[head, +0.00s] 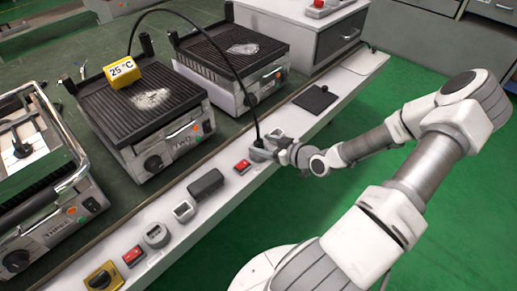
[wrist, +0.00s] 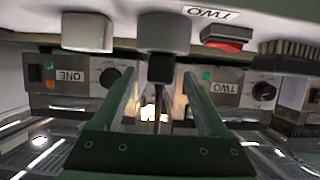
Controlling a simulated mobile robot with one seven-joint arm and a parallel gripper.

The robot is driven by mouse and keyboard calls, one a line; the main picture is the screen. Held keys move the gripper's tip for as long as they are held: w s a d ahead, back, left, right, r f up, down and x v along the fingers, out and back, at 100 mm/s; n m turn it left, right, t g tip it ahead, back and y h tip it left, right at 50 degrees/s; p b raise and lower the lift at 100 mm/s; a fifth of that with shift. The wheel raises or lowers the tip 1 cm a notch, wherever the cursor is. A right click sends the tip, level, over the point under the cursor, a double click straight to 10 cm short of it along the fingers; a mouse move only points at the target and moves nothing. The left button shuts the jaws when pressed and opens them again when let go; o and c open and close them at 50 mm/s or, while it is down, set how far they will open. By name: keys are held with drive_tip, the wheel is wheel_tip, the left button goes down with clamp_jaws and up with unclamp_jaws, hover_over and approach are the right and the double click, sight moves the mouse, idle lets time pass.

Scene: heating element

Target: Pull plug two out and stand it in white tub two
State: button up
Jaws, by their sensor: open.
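Plug two is a dark plug with a black cable (head: 252,103). It sits in a grey socket (wrist: 164,32) on the white ledge, beside a red switch (wrist: 226,38) and a TWO label. In the wrist view, which is upside down, the dark plug (wrist: 161,68) shows between my fingers. My gripper (wrist: 156,84) is open around it, a finger on either side with gaps. In the head view my gripper (head: 284,151) is at the socket. A pale box (wrist: 88,32) is near the socket; I cannot tell whether it is tub two.
Grill TWO (head: 148,125) carries a yellow 25 °C display (head: 122,72). Another grill (head: 230,65) stands behind it, and grill THREE (head: 45,200) at left. The green floor is clear.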

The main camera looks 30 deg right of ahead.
drive_tip(key=shift+b+x, duration=1.05)
drive_tip(key=shift+x, duration=1.65)
drive_tip(key=shift+r, duration=0.1)
clamp_jaws()
